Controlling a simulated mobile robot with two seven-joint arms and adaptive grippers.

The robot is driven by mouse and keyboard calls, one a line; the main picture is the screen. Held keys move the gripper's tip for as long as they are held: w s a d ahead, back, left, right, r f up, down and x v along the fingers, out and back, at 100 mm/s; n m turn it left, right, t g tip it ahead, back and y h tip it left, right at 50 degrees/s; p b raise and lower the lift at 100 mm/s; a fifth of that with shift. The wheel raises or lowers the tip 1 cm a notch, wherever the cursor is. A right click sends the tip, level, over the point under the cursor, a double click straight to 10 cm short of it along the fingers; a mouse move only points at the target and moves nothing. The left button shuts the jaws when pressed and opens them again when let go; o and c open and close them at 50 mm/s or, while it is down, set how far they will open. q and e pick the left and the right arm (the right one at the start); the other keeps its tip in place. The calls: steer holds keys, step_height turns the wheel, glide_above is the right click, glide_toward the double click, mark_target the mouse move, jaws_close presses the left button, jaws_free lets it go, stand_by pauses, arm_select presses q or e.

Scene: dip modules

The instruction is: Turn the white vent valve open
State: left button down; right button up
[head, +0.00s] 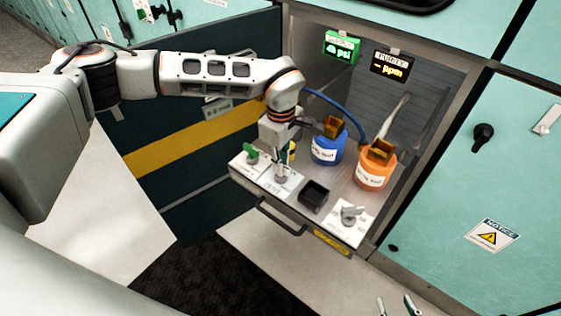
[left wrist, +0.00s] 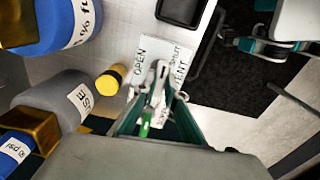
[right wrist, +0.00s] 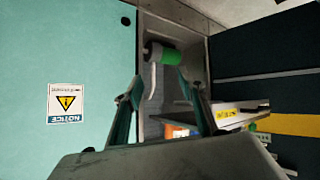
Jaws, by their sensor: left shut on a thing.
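The white vent valve (head: 282,175) is on the front ledge of the open cabinet. In the left wrist view its pale handle (left wrist: 158,80) stands over a white plate (left wrist: 143,48) marked OPEN, SHUT and VENT. My left gripper (head: 281,158) reaches down over it from above. In the left wrist view the left gripper (left wrist: 158,98) is shut on the handle, with a finger on each side. The handle's exact angle is hard to read between the fingers. My right gripper (head: 397,304) is open and empty, low in front of the cabinet; its spread fingers show in the right wrist view (right wrist: 160,100).
A green valve (head: 251,153) stands left of the vent valve. A black open box (head: 314,194) and another pale valve (head: 350,213) are to its right. Blue (head: 327,148) and orange (head: 374,172) bottles stand behind. A handle bar (head: 280,217) juts out in front.

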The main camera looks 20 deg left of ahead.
arm_select(q)
steer(key=n+p, duration=0.2)
steer(key=n, duration=0.1)
steer(key=shift+r, duration=0.25)
steer(key=shift+n+p, duration=0.75)
steer(key=shift+n, duration=0.25)
steer(key=n+p, duration=0.1)
steer(key=n, duration=0.1)
steer(key=shift+n+p, duration=0.3)
steer(key=n+p, duration=0.2)
steer(key=n, duration=0.4)
steer(key=shift+f+p, duration=0.15)
steer(key=shift+p, duration=0.15)
steer(key=shift+n+p, duration=0.3)
steer(key=shift+n, duration=1.5)
steer(key=c, duration=2.1)
jaws_free()
